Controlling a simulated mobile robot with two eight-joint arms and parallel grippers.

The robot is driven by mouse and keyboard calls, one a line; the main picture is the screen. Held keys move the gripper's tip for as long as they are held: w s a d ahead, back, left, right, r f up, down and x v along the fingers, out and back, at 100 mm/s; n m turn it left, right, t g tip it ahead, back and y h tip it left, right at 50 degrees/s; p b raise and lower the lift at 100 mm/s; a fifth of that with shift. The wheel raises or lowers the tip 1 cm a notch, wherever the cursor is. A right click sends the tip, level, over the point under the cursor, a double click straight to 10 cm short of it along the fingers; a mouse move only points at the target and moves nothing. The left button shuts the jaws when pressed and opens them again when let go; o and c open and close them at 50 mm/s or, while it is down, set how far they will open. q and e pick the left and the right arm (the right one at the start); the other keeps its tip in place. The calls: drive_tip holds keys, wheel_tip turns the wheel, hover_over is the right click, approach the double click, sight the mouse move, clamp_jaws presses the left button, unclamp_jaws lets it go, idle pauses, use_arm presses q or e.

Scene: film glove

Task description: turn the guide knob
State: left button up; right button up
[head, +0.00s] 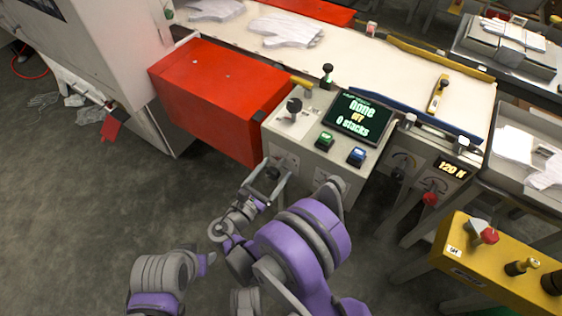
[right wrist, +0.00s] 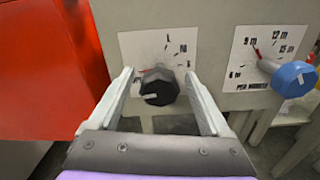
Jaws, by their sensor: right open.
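A black round knob (right wrist: 158,86) with a pale pointer mark sits on a white dial plate (right wrist: 136,48) on the front of a grey control box (head: 310,165). I cannot read which knob is named guide. My right gripper (right wrist: 159,76) is open, with one finger on each side of the black knob. Whether either finger touches it I cannot tell. In the head view my right gripper (head: 266,182) is low at the front of the box and partly covers the knob. My left gripper does not show; only part of its arm is at the lower left.
A blue knob (right wrist: 294,78) on a second dial is to the right. A red box (head: 215,95) adjoins the control box on the left. The box top has a screen (head: 358,116), a green button (head: 325,140) and a blue button (head: 357,156). A yellow panel (head: 505,270) stands right.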

drive_tip(key=shift+w+d, duration=0.1)
drive_tip(key=shift+w, duration=0.15)
drive_tip(key=shift+s, duration=0.1)
drive_tip(key=shift+c, duration=0.7)
clamp_jaws()
